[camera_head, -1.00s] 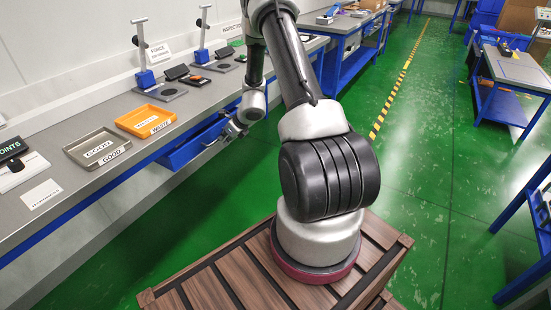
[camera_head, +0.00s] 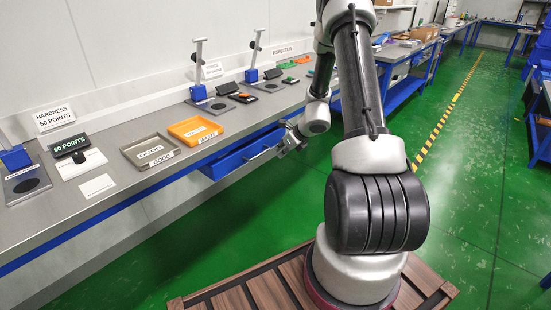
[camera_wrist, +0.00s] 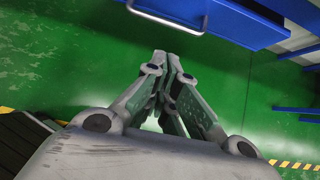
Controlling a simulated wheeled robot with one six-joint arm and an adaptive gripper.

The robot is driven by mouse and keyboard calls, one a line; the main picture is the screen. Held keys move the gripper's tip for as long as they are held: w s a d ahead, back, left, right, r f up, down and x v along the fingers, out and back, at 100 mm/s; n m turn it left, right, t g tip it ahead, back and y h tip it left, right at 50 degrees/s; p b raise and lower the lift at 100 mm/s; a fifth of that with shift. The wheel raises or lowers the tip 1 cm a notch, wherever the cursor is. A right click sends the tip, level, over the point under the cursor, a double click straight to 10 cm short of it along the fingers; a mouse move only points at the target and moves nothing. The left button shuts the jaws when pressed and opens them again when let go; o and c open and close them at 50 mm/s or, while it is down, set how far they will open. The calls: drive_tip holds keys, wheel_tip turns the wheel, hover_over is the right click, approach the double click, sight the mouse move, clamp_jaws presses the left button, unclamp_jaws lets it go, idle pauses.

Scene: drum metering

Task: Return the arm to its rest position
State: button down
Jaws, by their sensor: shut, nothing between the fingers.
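My arm is bent, its upper links raised in the head view. My gripper (camera_head: 283,147) hangs just off the bench's front edge, close to the handle of an open blue drawer (camera_head: 236,156). In the wrist view my gripper (camera_wrist: 168,58) is shut with its fingertips together and nothing between them. Green floor lies behind the fingers, and the drawer's pale handle (camera_wrist: 168,22) shows beyond them at the top. I cannot tell the exact gap between gripper and handle.
The long grey bench (camera_head: 135,202) carries a GOOD tray (camera_head: 150,150), an orange WASTE tray (camera_head: 195,130), a black display reading 60 POINTS (camera_head: 70,146) and several testers. Free green floor (camera_head: 475,160) lies to the right, with a yellow-black line.

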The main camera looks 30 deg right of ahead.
drive_tip(key=s+a+r+n+g+y, duration=0.2)
drive_tip(key=s+a+r+n, duration=0.15)
drive_tip(key=s+n, duration=0.4)
drive_tip(key=s+a+r+n+g+y, duration=0.1)
drive_tip(key=s+a+r+n+g, duration=0.1)
drive_tip(key=s+r+n, duration=0.45)
drive_tip(key=s+a+r+n+h, duration=0.1)
drive_tip(key=s+r+n+h, duration=0.2)
drive_tip(key=s+r+n, duration=0.6)
drive_tip(key=s+a+r+n+t+h, duration=0.1)
drive_tip(key=s+a+r+n+h, duration=0.1)
drive_tip(key=s+r+n, duration=0.6)
drive_tip(key=s+r, duration=0.4)
drive_tip(key=r, duration=0.2)
drive_tip(key=shift+s+a+n+h, duration=0.3)
drive_tip(key=shift+n+h, duration=0.1)
